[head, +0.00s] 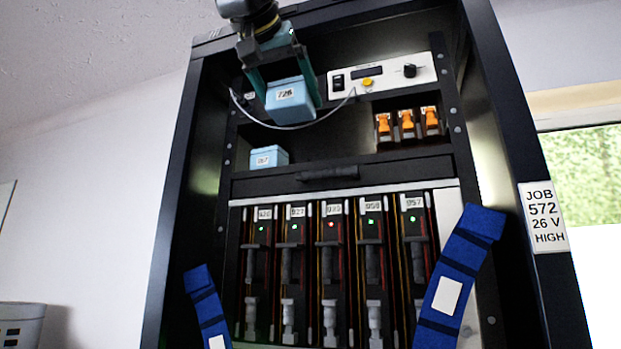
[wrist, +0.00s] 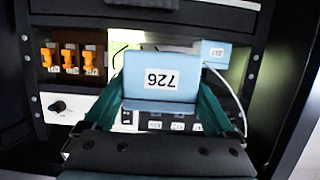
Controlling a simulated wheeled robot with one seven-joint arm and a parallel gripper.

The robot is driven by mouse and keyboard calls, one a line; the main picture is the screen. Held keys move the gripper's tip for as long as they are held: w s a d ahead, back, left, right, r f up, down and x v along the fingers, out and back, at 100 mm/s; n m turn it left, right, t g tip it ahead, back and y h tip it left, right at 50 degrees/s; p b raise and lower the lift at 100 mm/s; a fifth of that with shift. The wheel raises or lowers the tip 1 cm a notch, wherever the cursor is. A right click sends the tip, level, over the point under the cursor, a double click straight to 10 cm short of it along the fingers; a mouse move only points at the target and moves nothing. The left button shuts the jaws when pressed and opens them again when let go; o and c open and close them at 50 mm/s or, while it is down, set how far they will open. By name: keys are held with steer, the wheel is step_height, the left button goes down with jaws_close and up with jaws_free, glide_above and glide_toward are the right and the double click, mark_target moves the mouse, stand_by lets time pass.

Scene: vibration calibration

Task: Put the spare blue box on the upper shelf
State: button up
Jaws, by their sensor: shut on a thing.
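A light blue box labelled 726 (head: 290,103) is held between the fingers of my gripper (head: 287,97), in front of the upper part of the black rack. In the wrist view the same box (wrist: 160,88) shows its label upside down between the teal fingers of my gripper (wrist: 161,92). A second, smaller-looking blue box (head: 268,157) sits at the left end of the rack's shelf (head: 330,160); its label is too small to read surely. It also shows at the upper right in the wrist view (wrist: 214,53). The held box looks clear of the shelf, though its depth is hard to tell.
Several orange-levered parts (head: 407,124) stand at the shelf's right. A white control panel (head: 382,76) with a knob is above them. A pale cable (head: 300,126) loops behind the held box. Modules (head: 332,260) fill the lower bay; blue straps (head: 460,275) flank it. The mid-shelf looks free.

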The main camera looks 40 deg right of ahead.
steer(key=w+d+p, duration=0.2)
steer(key=w+d, duration=0.1)
steer(key=d, duration=0.1)
steer(key=w+d+p, duration=0.2)
steer(key=w+d, duration=0.1)
steer(key=d, duration=0.2)
steer(key=w+d+p, duration=0.2)
steer(key=d+p, duration=0.1)
steer(key=d, duration=0.2)
steer(key=shift+w+r, duration=0.1)
steer(key=shift+w, duration=0.3)
steer(key=shift+w+d+r+p, duration=0.1)
steer(key=shift+w+d+p, duration=0.2)
steer(key=shift+d+p, duration=0.2)
steer(key=f, duration=0.3)
steer(key=shift+s+a, duration=0.1)
steer(key=shift+a, duration=0.1)
steer(key=shift+f, duration=0.45)
steer(key=shift+f+b, duration=0.1)
steer(key=shift+b, duration=0.25)
steer(key=shift+f, duration=0.1)
steer(key=o, duration=1.2)
steer(key=shift+o, duration=0.2)
